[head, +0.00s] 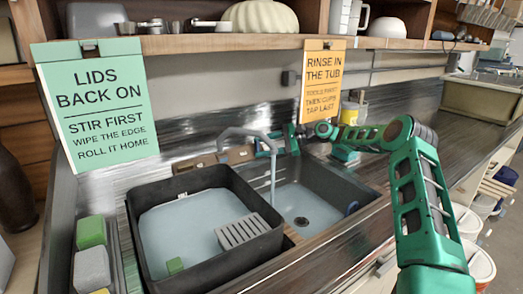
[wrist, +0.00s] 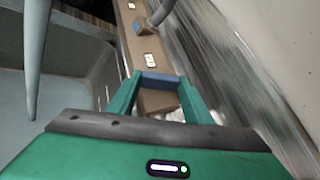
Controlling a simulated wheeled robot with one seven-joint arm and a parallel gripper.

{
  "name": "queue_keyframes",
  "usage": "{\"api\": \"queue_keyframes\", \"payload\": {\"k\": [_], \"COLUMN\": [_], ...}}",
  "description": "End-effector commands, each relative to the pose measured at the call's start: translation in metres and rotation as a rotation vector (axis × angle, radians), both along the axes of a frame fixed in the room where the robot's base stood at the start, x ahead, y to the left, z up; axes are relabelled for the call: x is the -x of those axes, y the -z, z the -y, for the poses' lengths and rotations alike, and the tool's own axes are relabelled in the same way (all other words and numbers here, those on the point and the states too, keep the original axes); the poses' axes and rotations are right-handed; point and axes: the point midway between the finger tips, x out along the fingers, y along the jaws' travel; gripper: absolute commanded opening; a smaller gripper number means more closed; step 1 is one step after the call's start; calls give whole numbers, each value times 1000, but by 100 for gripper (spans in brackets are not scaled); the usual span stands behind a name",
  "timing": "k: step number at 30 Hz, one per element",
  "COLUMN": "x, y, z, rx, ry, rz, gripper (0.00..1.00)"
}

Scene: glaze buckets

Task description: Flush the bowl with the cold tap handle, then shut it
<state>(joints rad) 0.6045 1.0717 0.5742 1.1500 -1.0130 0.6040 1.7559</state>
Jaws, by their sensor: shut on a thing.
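The tap spout (head: 243,131) arches over the sink, and a stream of water (head: 272,182) falls from it into the right-hand bowl (head: 325,185), which has a dark drain. The stream also shows at the left of the wrist view (wrist: 36,55). My gripper (head: 268,151) is at the brown tap bar behind the bowl. In the wrist view, its two green fingers (wrist: 160,88) are shut on a blue handle (wrist: 161,77), the cold tap handle, partly hidden between them.
A dark tub (head: 142,249) of pale water stands left of the bowl, with a grey slatted piece (head: 242,232) and a green block (head: 175,265) in it. Sponges (head: 91,232) lie at the far left. Two signs (head: 322,78) hang from the shelf. The right counter is mostly clear.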

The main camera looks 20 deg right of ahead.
Motion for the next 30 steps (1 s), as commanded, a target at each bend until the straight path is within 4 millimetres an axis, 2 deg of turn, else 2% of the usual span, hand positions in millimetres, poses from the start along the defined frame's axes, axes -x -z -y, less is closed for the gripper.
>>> {"api": "queue_keyframes", "payload": {"k": [12,13,15,24,30], "x": [-3,-3,-2,-1,6], "y": [0,0,0,-1,-7], "z": [4,4,4,3,23], "rx": [5,4,4,4,3], "ry": [7,6,5,0,3], "rz": [0,0,1,1,1], "gripper": [23,52,64,64,64]}}
